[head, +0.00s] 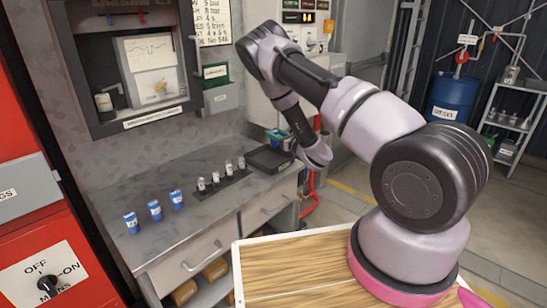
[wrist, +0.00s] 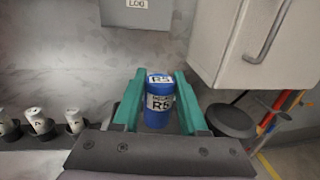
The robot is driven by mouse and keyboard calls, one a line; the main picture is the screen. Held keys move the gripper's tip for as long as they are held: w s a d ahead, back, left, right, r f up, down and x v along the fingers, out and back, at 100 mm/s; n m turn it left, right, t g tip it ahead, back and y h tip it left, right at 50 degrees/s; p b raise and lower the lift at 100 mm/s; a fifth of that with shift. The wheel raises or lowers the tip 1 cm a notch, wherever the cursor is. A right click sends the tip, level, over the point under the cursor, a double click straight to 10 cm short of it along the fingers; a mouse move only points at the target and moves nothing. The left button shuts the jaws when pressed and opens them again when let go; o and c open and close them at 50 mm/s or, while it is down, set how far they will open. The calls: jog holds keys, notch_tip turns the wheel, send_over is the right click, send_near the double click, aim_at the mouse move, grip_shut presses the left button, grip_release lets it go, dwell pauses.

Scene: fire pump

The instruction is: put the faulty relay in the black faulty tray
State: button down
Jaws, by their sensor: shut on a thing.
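My gripper (wrist: 158,98), with teal fingers, is shut on a blue cylindrical relay (wrist: 158,106) marked R5. The relay looks upright between the fingers. In the head view my gripper (head: 278,137) is at the far right end of the grey counter, above or just behind the black tray (head: 262,161). My wrist partly covers that area, so I cannot tell the height of the relay over the tray. Three more blue relays (head: 155,211) stand in a row on the counter's near left part.
A black rack with several pale cylinders (head: 215,179) stands on the counter (head: 190,215) left of the tray; some show in the wrist view (wrist: 40,123). A grey wall cabinet (wrist: 240,40) is close on the right. Bare counter lies in front of the rack.

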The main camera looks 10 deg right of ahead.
notch_tip(320, 180, down, 8)
jog(key=shift+f, duration=0.15)
dwell(0.3)
jog(key=shift+c, duration=2.2)
grip_release()
jog(key=shift+f, duration=0.15)
